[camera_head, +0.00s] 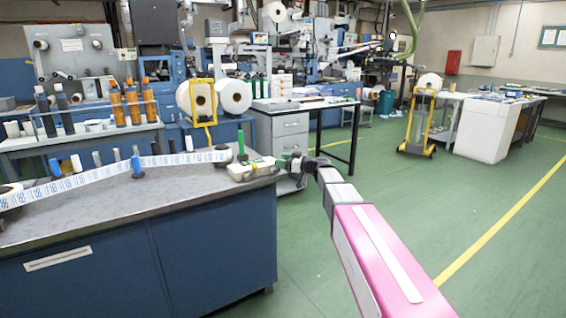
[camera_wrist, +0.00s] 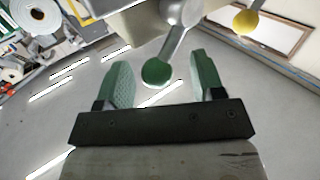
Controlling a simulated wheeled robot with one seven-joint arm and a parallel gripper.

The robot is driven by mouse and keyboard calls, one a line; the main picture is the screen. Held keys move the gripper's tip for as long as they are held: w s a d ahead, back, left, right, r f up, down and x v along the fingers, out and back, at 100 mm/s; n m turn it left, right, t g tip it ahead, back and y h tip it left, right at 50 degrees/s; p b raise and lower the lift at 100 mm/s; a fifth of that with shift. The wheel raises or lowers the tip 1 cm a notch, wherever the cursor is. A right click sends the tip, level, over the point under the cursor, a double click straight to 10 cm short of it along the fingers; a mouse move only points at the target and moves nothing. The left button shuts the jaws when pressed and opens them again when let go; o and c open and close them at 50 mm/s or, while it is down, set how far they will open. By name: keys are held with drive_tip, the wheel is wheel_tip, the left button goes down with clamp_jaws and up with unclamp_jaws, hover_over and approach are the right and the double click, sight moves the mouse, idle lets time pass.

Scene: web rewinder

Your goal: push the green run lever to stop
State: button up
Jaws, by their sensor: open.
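The green run lever (camera_wrist: 156,73) shows in the wrist view as a metal stem with a round green end. It comes from the beige control box (camera_wrist: 135,27) at the top. My gripper (camera_wrist: 161,62) is open, with its two green-padded fingers on either side of the green end. Gaps show between the end and both pads, and nothing is gripped. In the head view the control box (camera_head: 250,170) sits at the bench's right end, with my gripper (camera_head: 292,162) just right of it. The lever itself is hard to make out there.
A second lever with a yellow end (camera_wrist: 246,20) is at the upper right of the wrist view. A drawer cabinet (camera_head: 290,127) stands behind. Green floor at right is clear.

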sight(264, 166)
clamp_jaws()
drive_tip(key=shift+a+r, duration=0.1)
drive_tip(key=n+h, duration=0.1)
drive_tip(key=s+a+r+n+h, duration=0.1)
drive_tip(key=n, duration=0.1)
drive_tip(key=shift+s+a+n+h, duration=0.15)
drive_tip(key=shift+a+n+h, duration=0.15)
drive_tip(key=shift+s+a+r+n+h, duration=0.1)
drive_tip(key=shift+s+a+n+h, duration=0.15)
drive_tip(key=shift+a+n+h, duration=0.25)
drive_tip(key=shift+s+a+r+n+h, duration=0.1)
drive_tip(key=shift+s+a+n+h, duration=0.15)
drive_tip(key=shift+n+h, duration=0.35)
drive_tip(key=a+n+h, duration=0.1)
drive_tip(key=s+n+t+h, duration=0.1)
drive_tip(key=shift+a+f+n+h, duration=0.3)
drive_tip(key=shift+a, duration=0.1)
drive_tip(key=shift+s+a+f+n+t+h, duration=0.2)
drive_tip(key=shift+a+n+t+h, duration=0.1)
drive_tip(key=shift+n+h, duration=0.15)
drive_tip(key=shift+s+a+f+n+t+h, duration=0.15)
drive_tip(key=shift+a+f+n+t+h, duration=0.1)
drive_tip(key=shift+n+h, duration=0.2)
